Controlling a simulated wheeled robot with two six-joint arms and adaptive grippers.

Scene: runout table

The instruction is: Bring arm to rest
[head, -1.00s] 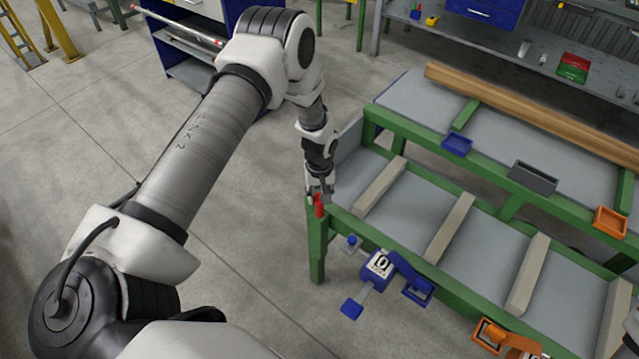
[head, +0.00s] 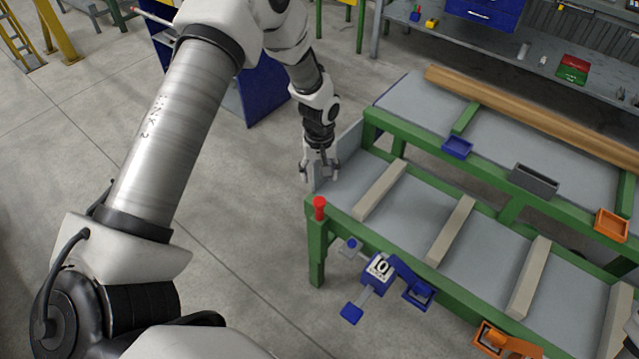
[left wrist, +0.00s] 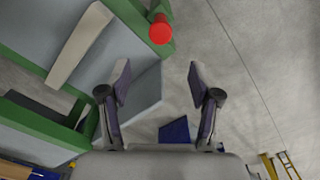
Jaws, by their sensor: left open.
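My left gripper (head: 320,172) is open and empty. In the head view it hangs above the near left end of the green runout table (head: 318,240), behind and above a red knob (head: 319,207) on the table's corner post. In the left wrist view, my open fingers (left wrist: 160,85) have nothing between them but floor and the table's grey end plate behind. The red knob (left wrist: 160,30) shows there beyond the fingertips, apart from them. My right gripper is not in view.
A blue device marked 10 (head: 378,270) and an orange one (head: 490,338) are mounted on the table's front. Blue (head: 457,146), grey (head: 534,180) and orange (head: 610,223) bins sit on the middle rail. A wooden beam (head: 520,112) lies behind. Floor at left is clear.

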